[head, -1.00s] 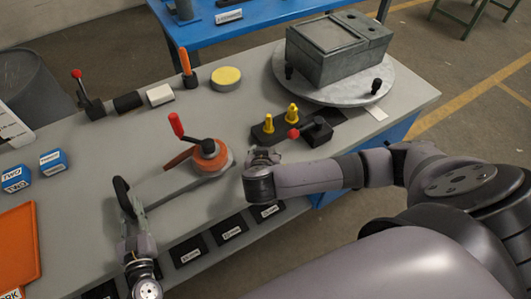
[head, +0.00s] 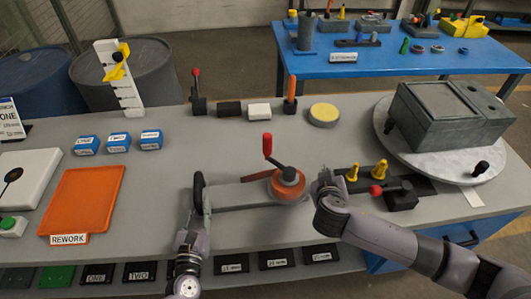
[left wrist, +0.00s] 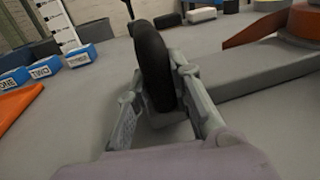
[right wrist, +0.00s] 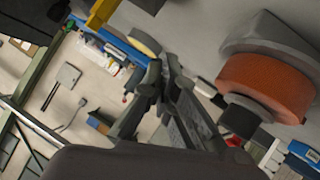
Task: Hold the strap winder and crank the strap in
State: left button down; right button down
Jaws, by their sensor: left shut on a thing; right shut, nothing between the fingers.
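The strap winder (head: 250,196) lies on the grey bench, with a long grey frame, an orange drum (head: 287,186) at its right end and a black grip (head: 198,190) at its left end. Its crank has a red knob (head: 267,145) standing above the drum. An orange-brown strap (head: 257,176) reaches left from the drum. My left gripper (head: 196,216) is shut on the black grip, which stands between its fingers in the left wrist view (left wrist: 152,60). My right gripper (head: 325,184) is shut and empty, just right of the drum and apart from the red knob. The drum also shows in the right wrist view (right wrist: 265,85).
A black block with yellow pegs (head: 381,170) and a red-knobbed black block (head: 400,195) sit close right of my right gripper. A round turntable (head: 450,165) carries a grey box. An orange tray (head: 85,200) and blue boxes (head: 118,142) lie left.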

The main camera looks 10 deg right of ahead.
jog(key=w+a+r+n+t+y, duration=0.2)
jog(key=w+r+n+t+y, duration=0.3)
jog(key=n, duration=0.8)
jog(key=a+n+y, duration=0.2)
jog(key=s+a+n+g+y, duration=0.1)
jog(key=a+n+y, duration=0.1)
jog(key=n, duration=0.1)
jog(key=s+a+n+y, duration=0.1)
jog(key=a+n, duration=0.1)
jog(key=shift+s+a+g+y, duration=0.2)
jog(key=shift+g+y, duration=0.1)
jog(key=shift+y, duration=0.1)
jog(key=s+a+n+g+y, duration=0.3)
jog(key=s+a+n+y, duration=0.2)
jog(key=s+n+y, duration=0.15)
jog(key=w+a, duration=0.4)
jog(key=w, duration=0.4)
jog(key=shift+w+r, duration=0.35)
jog(key=shift+w, duration=0.05)
